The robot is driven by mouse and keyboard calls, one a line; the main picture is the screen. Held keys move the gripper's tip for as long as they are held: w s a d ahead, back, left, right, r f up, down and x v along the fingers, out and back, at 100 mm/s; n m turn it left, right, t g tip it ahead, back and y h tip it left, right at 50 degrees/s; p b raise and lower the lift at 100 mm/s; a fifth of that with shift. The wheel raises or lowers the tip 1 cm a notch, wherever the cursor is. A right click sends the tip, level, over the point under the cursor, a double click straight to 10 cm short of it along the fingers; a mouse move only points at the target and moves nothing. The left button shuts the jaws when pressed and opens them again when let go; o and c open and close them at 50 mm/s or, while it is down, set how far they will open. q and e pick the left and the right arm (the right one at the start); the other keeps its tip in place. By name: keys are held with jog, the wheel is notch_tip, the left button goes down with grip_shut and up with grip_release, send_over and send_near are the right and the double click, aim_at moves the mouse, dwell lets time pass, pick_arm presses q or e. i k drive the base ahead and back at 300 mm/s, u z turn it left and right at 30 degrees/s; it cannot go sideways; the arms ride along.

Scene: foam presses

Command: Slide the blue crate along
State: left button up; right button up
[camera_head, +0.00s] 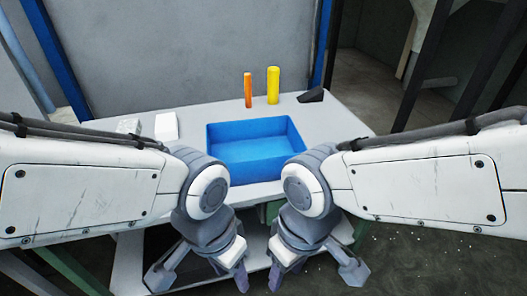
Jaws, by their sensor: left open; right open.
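The blue crate (255,178) is an open, shallow rectangular box. It sits on the grey table (345,119) near the middle, and its inside looks empty. My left gripper (196,284) is open in front of the table's near edge, below and to the left of the crate in the picture. My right gripper (313,276) is open in front of the near edge, below and to the right of the crate. Neither gripper appears to touch the crate. My wrists hide parts of the crate's near corners.
Behind the crate stand an orange cylinder (248,90) and a taller yellow cylinder (273,86). A black wedge-shaped object (311,95) lies to their right. White blocks (166,127) sit left of the crate. A grey panel (190,50) rises behind the table. Some tabletop is clear right of the crate.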

aim_at(254, 150)
jog(key=k, duration=0.6)
jog(key=z, duration=0.7)
jog(key=i, duration=1.1)
jog(key=u, duration=0.6)
